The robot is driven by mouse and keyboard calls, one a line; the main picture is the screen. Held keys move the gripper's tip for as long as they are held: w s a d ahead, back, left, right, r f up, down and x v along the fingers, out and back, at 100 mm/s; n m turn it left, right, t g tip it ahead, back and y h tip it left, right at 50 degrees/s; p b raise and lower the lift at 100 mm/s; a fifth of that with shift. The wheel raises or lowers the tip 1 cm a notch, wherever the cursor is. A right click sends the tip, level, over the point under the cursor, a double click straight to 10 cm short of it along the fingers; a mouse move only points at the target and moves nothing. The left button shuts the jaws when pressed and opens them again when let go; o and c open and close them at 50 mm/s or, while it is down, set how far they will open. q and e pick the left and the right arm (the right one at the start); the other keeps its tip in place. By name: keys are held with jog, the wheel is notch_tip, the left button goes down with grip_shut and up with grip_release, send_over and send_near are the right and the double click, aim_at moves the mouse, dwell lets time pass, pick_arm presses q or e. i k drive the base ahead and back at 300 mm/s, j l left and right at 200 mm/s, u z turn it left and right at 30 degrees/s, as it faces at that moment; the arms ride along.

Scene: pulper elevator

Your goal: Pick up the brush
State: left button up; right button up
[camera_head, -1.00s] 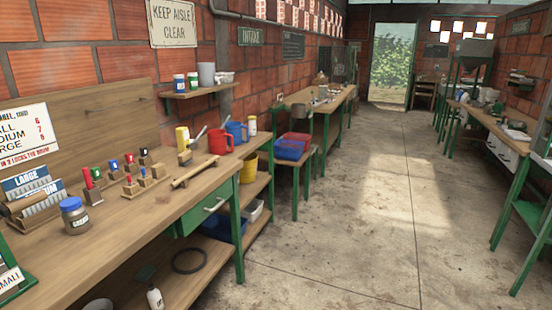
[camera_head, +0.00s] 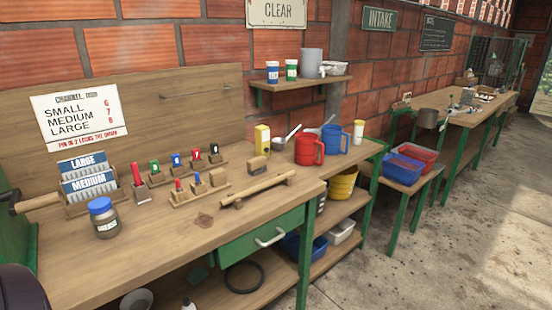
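A small tan, block-like piece (camera_head: 258,165) stands on the wooden workbench (camera_head: 150,262), in front of the yellow container (camera_head: 262,139). It may be the brush, but its bristles cannot be made out at this size. No other thing on the bench is clearly a brush. Neither gripper is in view. A dark rounded shape at the bottom left corner may be part of me.
A wooden bar (camera_head: 258,189) lies across the bench front. Red mug (camera_head: 309,150) and blue mug (camera_head: 334,141) stand at the right end. A stamp rack (camera_head: 199,188) and lidded jar (camera_head: 103,218) stand left. Floor is open at right (camera_head: 460,240).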

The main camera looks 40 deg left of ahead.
aim_at(256, 167)
jog(key=i, duration=2.65)
jog(key=i+u, duration=0.15)
jog(key=u, duration=0.2)
jog(key=i+u, duration=0.1)
jog(key=u, duration=0.3)
jog(key=i+l+u, duration=0.1)
jog(key=u, duration=1.7)
